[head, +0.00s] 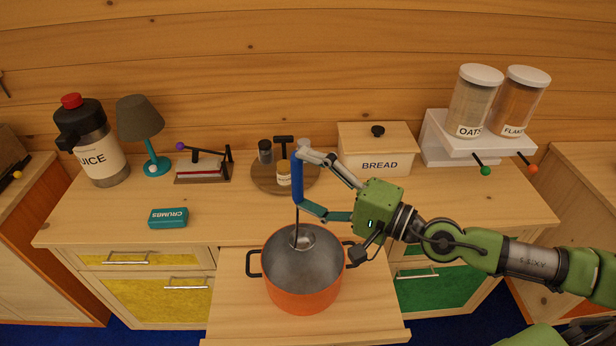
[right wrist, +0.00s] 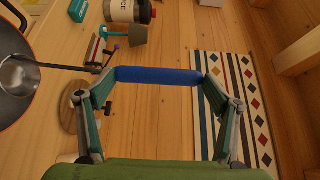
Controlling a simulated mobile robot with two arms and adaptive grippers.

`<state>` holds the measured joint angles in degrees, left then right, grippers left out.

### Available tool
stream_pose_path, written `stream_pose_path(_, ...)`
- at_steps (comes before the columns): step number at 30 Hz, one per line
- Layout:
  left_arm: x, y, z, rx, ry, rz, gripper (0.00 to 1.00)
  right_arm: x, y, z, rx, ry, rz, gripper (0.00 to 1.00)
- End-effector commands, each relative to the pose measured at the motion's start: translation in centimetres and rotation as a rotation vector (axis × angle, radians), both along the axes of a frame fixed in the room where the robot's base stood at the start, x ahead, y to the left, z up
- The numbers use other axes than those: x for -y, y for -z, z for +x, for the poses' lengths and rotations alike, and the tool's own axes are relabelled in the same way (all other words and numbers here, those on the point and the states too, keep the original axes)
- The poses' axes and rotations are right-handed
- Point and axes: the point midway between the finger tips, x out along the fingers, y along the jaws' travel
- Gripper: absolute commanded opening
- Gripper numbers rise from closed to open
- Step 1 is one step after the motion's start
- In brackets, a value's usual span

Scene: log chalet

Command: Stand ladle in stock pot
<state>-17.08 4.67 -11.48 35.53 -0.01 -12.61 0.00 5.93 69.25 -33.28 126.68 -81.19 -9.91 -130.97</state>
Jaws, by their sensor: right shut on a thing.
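The orange stock pot (head: 303,298), with black side handles and a grey inside, stands on the pulled-out board. The ladle has a blue handle (head: 297,175), a thin dark shaft and a grey bowl (head: 303,237). My right gripper (head: 301,181) is shut on the blue handle, above and behind the pot. The ladle is upright, its bowl within the pot's mouth near the back rim; I cannot tell if it touches. The right wrist view shows the handle (right wrist: 158,76) between the fingertips and part of the pot (right wrist: 14,82) at left. My left gripper is not in view.
Behind the pot, a round wooden board (head: 268,184) holds small jars. A bread box (head: 377,150) and a white shelf (head: 436,139) with canisters stand right. A juice jug (head: 103,155), lamp (head: 140,120) and teal crumbs box (head: 168,218) are left. The pull-out board (head: 235,310) is bare beside the pot.

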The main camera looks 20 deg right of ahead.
Motion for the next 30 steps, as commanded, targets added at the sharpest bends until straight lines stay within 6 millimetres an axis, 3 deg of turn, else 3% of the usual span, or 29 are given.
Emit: stream_pose_path(30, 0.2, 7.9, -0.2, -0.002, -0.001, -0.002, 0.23, 0.0, 8.0, 0.1, 0.001, 0.002, 0.001, 0.53)
